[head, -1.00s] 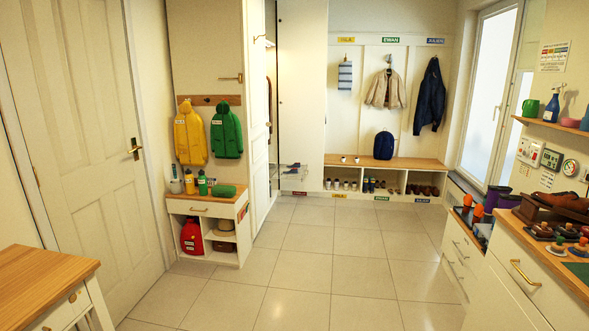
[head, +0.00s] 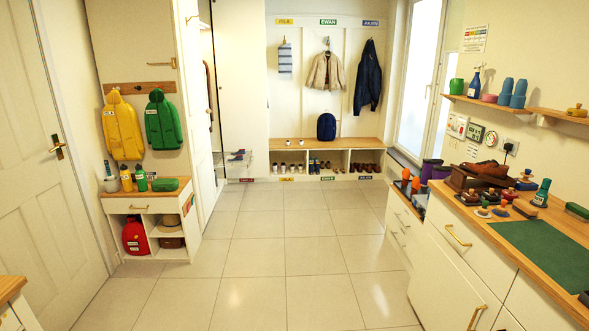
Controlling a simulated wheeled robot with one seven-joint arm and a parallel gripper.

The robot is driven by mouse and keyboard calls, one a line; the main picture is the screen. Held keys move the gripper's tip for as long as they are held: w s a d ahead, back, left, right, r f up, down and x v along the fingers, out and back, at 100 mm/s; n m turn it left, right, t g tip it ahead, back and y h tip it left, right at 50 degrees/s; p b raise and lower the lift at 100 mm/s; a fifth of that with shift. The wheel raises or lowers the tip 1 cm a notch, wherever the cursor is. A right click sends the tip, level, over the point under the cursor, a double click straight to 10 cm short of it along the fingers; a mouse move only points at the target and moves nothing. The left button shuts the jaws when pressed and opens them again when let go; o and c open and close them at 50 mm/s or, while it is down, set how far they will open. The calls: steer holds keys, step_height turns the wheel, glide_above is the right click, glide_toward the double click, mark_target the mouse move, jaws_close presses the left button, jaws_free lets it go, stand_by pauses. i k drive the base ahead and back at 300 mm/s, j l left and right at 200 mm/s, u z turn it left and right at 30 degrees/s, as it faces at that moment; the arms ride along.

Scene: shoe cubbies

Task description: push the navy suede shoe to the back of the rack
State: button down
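My gripper is not in view. Far off at the back, small dark blue shoes (head: 317,164) stand in the middle cubby of the white bench (head: 325,143). A low wire rack (head: 233,165) juts from the tall white cupboard left of the bench, with greyish or dark shoes (head: 238,155) on it. At this distance I cannot tell which of these is the navy suede shoe, or how far back it sits.
The tiled floor (head: 280,240) is clear up to the bench. A low cabinet (head: 150,222) stands on the left. A counter with a green mat (head: 540,247) and a brown shoe (head: 487,168) runs along the right. A wooden table corner (head: 10,288) is at lower left.

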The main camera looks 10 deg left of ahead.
mark_target(241, 152)
steer(key=i+j+u, duration=0.3)
steer(key=i, duration=0.45)
steer(key=i+u, duration=0.3)
steer(key=i, duration=6.25)
steer(key=i+u, duration=0.15)
steer(key=i, duration=0.45)
steer(key=i+u, duration=0.15)
steer(key=i, duration=0.45)
steer(key=i+l+u, duration=0.15)
steer(key=i, duration=0.45)
